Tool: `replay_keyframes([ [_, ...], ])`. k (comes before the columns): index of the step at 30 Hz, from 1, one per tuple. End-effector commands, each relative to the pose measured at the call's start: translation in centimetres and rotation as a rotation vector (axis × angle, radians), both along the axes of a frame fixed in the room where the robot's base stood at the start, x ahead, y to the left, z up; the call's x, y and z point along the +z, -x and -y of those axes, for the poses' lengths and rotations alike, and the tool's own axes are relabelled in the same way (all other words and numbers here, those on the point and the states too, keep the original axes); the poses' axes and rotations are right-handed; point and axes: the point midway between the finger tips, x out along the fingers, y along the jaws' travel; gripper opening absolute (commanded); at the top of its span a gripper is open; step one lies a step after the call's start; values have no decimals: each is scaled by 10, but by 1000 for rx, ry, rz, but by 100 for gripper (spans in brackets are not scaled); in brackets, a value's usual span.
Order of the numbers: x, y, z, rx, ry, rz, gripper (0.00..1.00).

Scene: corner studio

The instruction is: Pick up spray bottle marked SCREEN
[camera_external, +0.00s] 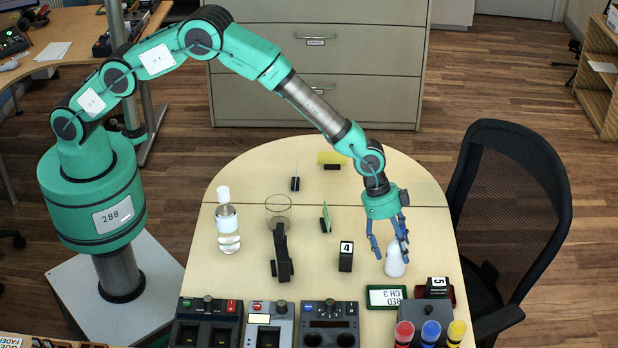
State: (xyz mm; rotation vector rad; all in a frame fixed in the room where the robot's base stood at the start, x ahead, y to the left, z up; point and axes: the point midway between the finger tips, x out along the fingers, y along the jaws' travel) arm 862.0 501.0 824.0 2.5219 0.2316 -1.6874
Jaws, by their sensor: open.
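My gripper (391,255) is at the right side of the table, pointing down with its fingers spread. A white bottle (396,265) stands upright beneath it, and the fingers reach down around or in front of its upper part. I cannot tell whether they touch it. A clear bottle (228,232) with a white cap stands upright at the left of the table, well apart from my gripper. No SCREEN marking is readable on either bottle, so I cannot tell which one bears it.
On the table (300,165) are a glass (279,210), a black stand (282,258) and a block marked 4 (346,256). Control boxes (330,323) line the front edge.

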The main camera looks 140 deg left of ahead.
Motion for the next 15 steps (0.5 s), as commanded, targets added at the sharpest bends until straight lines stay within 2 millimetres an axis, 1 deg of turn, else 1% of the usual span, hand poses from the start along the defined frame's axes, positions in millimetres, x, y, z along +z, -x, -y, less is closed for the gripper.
replay_keyframes([
  [1,-6,-2,-1,0,0,0,69],
  [3,-11,-5,-1,0,0,0,69],
  [6,-16,-7,-2,0,-1,1,69],
  [15,-17,-8,-2,0,-1,1,69],
])
